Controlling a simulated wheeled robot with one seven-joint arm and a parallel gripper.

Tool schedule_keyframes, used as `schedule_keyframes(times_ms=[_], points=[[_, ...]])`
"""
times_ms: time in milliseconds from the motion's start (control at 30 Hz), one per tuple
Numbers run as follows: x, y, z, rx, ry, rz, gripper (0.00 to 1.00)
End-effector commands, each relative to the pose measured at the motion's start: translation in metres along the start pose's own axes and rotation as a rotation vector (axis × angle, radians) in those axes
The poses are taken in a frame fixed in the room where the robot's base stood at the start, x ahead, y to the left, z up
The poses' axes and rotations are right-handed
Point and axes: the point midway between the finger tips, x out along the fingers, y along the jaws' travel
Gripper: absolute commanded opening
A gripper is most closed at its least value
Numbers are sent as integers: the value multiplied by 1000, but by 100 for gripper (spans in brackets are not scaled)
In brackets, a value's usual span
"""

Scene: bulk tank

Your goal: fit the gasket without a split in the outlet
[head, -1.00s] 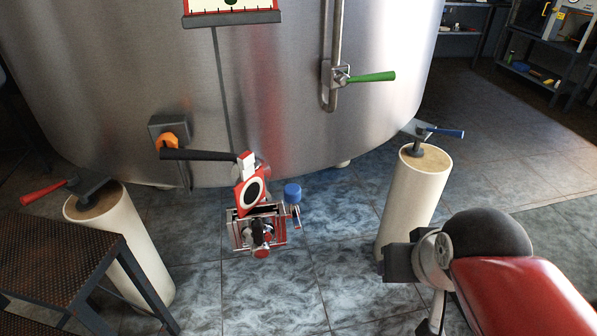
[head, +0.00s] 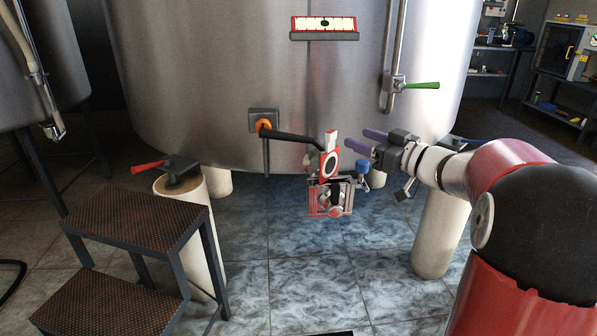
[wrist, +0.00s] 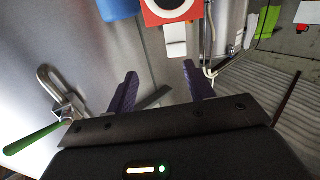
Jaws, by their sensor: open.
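A red square plate with a white face and a black ring (head: 330,163) stands at the outlet end, low in front of the steel tank (head: 230,80). A white block (head: 331,139) rises above it. A basket (head: 331,200) with red and silver pieces hangs just below. I cannot tell which piece is the gasket, or whether one is split. My gripper (head: 360,140) is open and empty, its purple fingers pointing left, just right of the plate. In the wrist view the plate (wrist: 152,17) shows at the top, beyond my open fingers.
A black lever (head: 295,137) runs from an orange fitting (head: 263,126) on the tank. A green-handled valve (head: 422,86) is at upper right. Metal steps (head: 140,220) stand at left. Floor in front is clear.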

Motion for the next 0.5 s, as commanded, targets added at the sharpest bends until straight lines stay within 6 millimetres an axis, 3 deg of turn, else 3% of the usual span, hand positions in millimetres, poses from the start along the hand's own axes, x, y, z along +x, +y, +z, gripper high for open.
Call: schedule_keyframes(times_ms=[167,500], points=[[0,-5,13,43,-3,-103,53],[39,-11,11,43,-2,-109,53]])
